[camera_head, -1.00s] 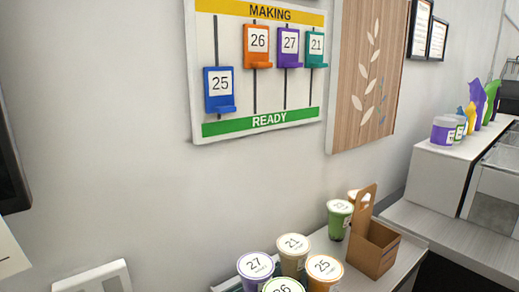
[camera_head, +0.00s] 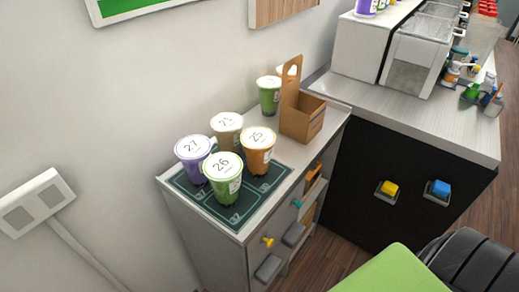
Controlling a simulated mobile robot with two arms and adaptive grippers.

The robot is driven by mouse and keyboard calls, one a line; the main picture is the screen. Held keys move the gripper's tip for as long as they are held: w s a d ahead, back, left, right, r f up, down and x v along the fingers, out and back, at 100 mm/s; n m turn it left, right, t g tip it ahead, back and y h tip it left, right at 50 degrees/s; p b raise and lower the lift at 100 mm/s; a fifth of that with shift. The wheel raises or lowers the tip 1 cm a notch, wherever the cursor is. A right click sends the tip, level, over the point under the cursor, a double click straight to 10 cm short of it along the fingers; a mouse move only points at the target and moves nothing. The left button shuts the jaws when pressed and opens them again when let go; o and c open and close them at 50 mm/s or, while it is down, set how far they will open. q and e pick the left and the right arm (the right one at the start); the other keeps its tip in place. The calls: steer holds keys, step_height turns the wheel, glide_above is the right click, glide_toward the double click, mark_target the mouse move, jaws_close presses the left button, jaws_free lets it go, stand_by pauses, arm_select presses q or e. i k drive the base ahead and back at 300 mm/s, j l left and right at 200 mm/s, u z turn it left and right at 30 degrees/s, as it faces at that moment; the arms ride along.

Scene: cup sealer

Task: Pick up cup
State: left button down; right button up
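Several sealed cups with numbered white lids stand upright on a dark green mat (camera_head: 262,192) on the cabinet top. Cup 27 (camera_head: 193,172) is purple and at the left. Cup 26 (camera_head: 223,190) is green and at the front. Cup 25 (camera_head: 257,163) is orange-brown and at the right. A tan cup (camera_head: 227,143), its lid number partly hard to read here, stands at the back. Neither gripper is in view.
The cabinet (camera_head: 212,244) has small knobs and an open shelf in front. A long counter (camera_head: 410,115) with a white machine (camera_head: 365,52) runs off at the right. A green surface (camera_head: 385,270) and a black rounded object (camera_head: 470,262) fill the lower right.

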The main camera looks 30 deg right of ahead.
mark_target(257, 142)
steer(key=z, duration=1.25)
